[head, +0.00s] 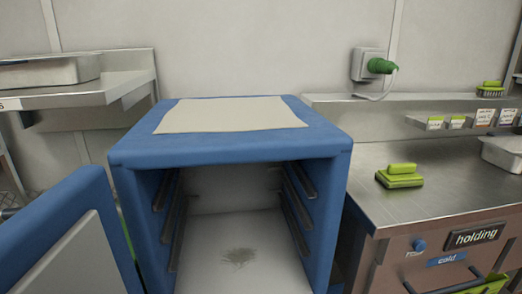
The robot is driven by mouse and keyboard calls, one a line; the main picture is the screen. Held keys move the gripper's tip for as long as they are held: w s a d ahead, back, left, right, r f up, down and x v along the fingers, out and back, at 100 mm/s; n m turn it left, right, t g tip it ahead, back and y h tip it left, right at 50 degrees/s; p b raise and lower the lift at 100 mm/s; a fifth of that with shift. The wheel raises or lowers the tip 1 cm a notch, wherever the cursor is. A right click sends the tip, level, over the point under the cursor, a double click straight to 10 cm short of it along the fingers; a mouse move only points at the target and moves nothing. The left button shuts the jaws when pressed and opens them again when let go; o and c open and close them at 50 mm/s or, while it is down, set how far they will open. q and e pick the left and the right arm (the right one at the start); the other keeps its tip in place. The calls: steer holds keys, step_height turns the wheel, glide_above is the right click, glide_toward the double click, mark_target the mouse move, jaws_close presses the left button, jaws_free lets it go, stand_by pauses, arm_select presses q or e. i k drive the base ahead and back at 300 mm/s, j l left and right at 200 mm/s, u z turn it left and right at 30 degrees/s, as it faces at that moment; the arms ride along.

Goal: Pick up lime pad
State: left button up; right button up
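A lime pad (400,180) lies flat on the steel counter (440,205) on the right, near the counter's left end. It has a raised lime grip on top and nothing touches it. Another lime item (489,89), with a dark underside like a brush, sits on the upper shelf at the far right. Neither of my grippers shows in the head view.
A steel pan (50,70) sits on the left shelf. Another pan (505,152) stands right of the pad.

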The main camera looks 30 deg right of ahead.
mark_target(396, 175)
steer(key=l+z, duration=0.1)
steer(key=z, duration=0.3)
steer(key=k+l+z, duration=0.1)
steer(key=z, duration=0.25)
steer(key=l+z, duration=0.15)
steer(key=z, duration=0.25)
steer(key=k+j+z, duration=0.1)
steer(key=z, duration=0.45)
